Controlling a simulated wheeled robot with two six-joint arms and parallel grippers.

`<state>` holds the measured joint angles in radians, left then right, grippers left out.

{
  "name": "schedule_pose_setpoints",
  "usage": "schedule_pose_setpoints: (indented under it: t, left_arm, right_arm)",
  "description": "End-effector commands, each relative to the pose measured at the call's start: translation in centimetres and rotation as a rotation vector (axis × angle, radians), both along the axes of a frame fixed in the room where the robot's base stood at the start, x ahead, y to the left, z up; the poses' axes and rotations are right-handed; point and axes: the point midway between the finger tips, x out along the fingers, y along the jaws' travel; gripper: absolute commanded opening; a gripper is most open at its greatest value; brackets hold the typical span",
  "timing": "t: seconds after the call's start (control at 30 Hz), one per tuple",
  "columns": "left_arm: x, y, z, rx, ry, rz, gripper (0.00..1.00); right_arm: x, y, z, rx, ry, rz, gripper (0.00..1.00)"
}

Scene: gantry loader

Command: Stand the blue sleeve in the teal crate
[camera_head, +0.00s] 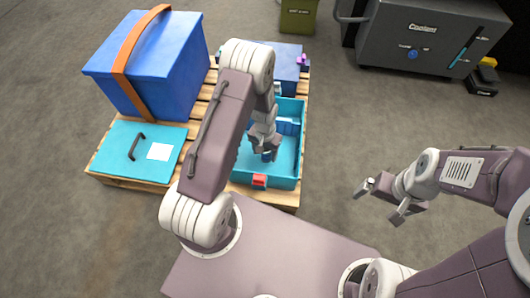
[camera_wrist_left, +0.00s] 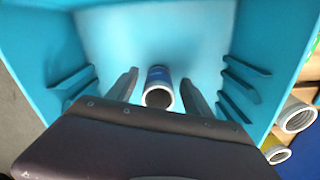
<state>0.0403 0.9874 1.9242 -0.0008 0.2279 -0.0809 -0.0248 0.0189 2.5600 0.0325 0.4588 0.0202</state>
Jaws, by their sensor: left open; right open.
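The teal crate (camera_head: 287,172) is open-topped on the pallet, and its inside fills much of the left wrist view (camera_wrist_left: 215,40). The blue sleeve (camera_head: 266,157), with a pale ring at its open end, is inside the crate and appears to stand upright on the floor; it also shows in the left wrist view (camera_wrist_left: 159,76). My left gripper (camera_head: 264,146) reaches down into the crate. Its fingers are open, one on each side of the sleeve, with gaps visible. My right gripper (camera_head: 380,204) is open and empty, above the floor right of the crate.
A large blue box with an orange strap (camera_head: 150,60) and a teal lid (camera_head: 120,165) share the pallet (camera_head: 205,100). A red clip (camera_head: 260,180) sits on the crate's near edge. Ring-ended tubes (camera_wrist_left: 297,117) lie beside the crate. A grey coolant unit (camera_head: 425,35) stands behind.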

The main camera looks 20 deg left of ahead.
Motion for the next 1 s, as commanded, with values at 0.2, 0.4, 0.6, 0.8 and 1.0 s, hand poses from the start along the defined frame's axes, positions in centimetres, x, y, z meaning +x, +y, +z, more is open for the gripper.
schedule_pose_setpoints:
  t: [0.2,0.4,0.6,0.8,1.0]
  left_arm:
    - [0.1,0.0,5.4,0.000,-0.002,0.000,0.60]
    - [0.1,0.0,10.1,0.000,-0.002,0.000,0.60]
    - [0.0,0.0,12.2,0.000,0.001,0.000,0.60]
    - [-0.1,-0.1,12.7,0.000,-0.003,0.001,0.60]
    - [-2.7,-1.0,20.1,-0.004,-0.046,0.022,0.60]
  right_arm:
    - [0.0,0.0,4.2,0.000,0.000,0.000,1.00]
    - [0.0,0.0,7.5,0.000,0.000,0.000,1.00]
    - [0.0,0.0,8.7,0.000,0.000,0.000,1.00]
    - [0.0,0.0,8.6,0.000,0.000,0.000,1.00]
    - [0.0,0.0,8.6,0.000,0.000,0.000,1.00]
